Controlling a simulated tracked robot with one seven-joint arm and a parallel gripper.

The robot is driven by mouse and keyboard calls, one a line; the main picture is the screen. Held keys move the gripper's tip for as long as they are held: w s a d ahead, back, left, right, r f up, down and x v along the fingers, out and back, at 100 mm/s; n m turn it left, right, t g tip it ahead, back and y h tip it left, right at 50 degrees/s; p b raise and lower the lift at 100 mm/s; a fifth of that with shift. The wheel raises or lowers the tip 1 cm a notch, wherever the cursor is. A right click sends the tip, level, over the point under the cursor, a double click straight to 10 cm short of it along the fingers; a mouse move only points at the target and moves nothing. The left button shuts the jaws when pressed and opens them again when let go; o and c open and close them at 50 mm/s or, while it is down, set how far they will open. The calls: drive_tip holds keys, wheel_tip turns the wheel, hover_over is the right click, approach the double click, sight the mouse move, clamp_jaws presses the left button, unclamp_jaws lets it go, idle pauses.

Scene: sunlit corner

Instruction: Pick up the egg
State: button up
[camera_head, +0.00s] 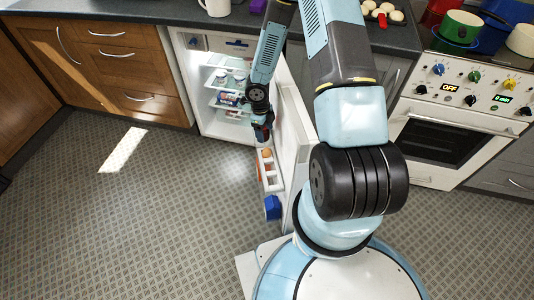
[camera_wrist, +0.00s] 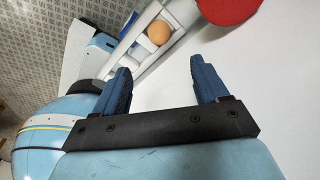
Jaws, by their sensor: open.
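The egg (camera_wrist: 159,33) is brownish orange and sits in a white rack (camera_wrist: 145,50) on the inside of the open fridge door. In the head view the egg (camera_head: 267,153) shows small, just below my gripper (camera_head: 262,133). In the wrist view my gripper (camera_wrist: 158,72) has its two blue fingers spread apart with nothing between them. The egg appears beyond the fingertips, in line with the gap, and apart from them. The exact height between fingers and egg is hard to tell.
The fridge door (camera_head: 300,125) stands open beside my arm. A blue item (camera_head: 272,207) sits at the rack's near end. A red round thing (camera_wrist: 228,8) is close to the egg in the wrist view. Fridge shelves (camera_head: 226,97) hold items. The floor (camera_head: 150,230) at left is clear.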

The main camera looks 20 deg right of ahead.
hover_over(267, 149)
drive_tip(key=f, duration=0.6)
drive_tip(key=shift+w+a+f, duration=0.1)
drive_tip(key=shift+w+f, duration=0.1)
wheel_tip(267, 149, down, 4)
drive_tip(key=shift+a+r, duration=0.1)
drive_tip(key=shift+r, duration=0.15)
drive_tip(key=shift+f, duration=0.9)
drive_tip(key=shift+s, duration=0.1)
drive_tip(key=c, duration=0.7)
